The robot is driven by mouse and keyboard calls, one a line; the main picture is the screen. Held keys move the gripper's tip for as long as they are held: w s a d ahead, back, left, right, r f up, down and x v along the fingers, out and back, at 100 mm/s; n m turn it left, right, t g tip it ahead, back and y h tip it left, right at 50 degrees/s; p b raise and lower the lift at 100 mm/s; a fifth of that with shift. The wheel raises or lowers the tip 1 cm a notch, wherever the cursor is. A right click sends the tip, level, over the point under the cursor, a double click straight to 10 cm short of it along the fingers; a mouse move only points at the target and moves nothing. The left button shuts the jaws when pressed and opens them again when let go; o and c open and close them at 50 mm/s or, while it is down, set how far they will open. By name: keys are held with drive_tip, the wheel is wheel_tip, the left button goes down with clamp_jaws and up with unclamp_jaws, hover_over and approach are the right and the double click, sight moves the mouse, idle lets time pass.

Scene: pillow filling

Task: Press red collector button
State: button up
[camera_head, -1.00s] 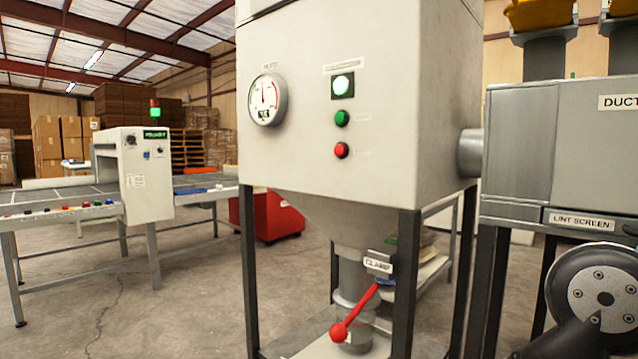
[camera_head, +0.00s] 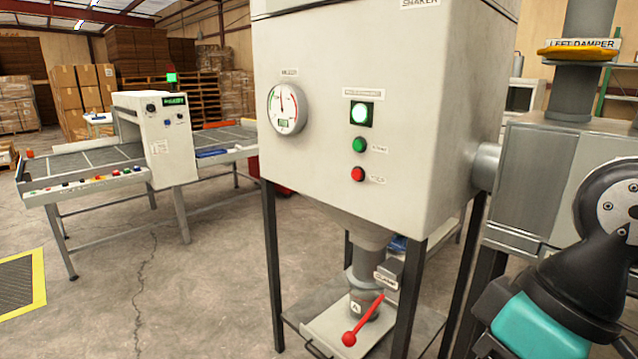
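The red button (camera_head: 358,174) sits on the front of the pale collector cabinet (camera_head: 385,70), below the green button (camera_head: 359,145) and a lit green square lamp (camera_head: 361,114). A round gauge (camera_head: 288,108) is to their left. My arm shows at the lower right as dark links with a teal section, apart from the buttons. My gripper itself is not in view.
Under the cabinet's hopper are a clamp with a red-knobbed lever (camera_head: 349,338) and a tray. Dark legs support the cabinet. A grey duct unit (camera_head: 540,170) stands right. A conveyor machine (camera_head: 170,140) stands left, with open concrete floor before it.

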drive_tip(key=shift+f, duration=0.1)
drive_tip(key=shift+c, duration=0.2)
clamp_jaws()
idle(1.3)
